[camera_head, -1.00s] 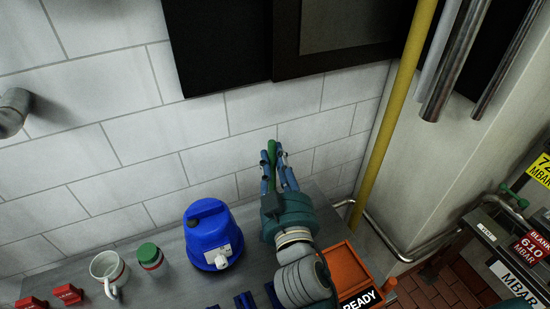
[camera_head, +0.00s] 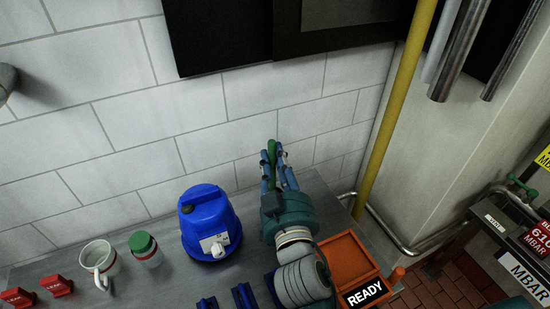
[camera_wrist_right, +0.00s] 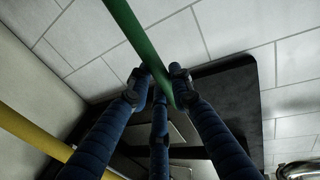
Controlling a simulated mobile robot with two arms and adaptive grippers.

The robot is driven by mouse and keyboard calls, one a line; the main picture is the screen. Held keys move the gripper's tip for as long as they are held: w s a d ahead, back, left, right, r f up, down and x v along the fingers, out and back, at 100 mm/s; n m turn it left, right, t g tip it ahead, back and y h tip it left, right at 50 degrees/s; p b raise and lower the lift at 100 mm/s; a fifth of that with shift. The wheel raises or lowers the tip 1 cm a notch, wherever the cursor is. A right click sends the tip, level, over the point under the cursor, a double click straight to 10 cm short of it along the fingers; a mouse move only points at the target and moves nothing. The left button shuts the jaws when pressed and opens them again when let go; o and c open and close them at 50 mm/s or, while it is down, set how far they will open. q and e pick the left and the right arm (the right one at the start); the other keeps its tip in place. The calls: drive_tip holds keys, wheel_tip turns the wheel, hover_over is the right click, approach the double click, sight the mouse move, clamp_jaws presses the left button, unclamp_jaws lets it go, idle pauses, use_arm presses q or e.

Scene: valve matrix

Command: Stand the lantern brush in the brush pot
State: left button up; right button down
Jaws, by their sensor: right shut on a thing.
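My right gripper (camera_head: 276,160) is raised above the back of the grey bench, with its blue fingers shut on a green rod. The rod, which I take to be the lantern brush (camera_head: 271,146), also shows in the right wrist view (camera_wrist_right: 135,30), running from the top edge down between the fingers (camera_wrist_right: 160,85). I cannot make out its bristles. My left gripper is not in view.
A blue container (camera_head: 207,225) stands left of my right arm. A green-lidded jar (camera_head: 146,252) stands beside the mug. Red blocks (camera_head: 17,297) lie far left. An orange tray (camera_head: 345,252) marked READY is at right. A yellow pipe (camera_head: 393,120) rises behind it.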

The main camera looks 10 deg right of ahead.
drive_tip(key=c, duration=1.5)
unclamp_jaws()
drive_tip(key=shift+r, duration=0.1)
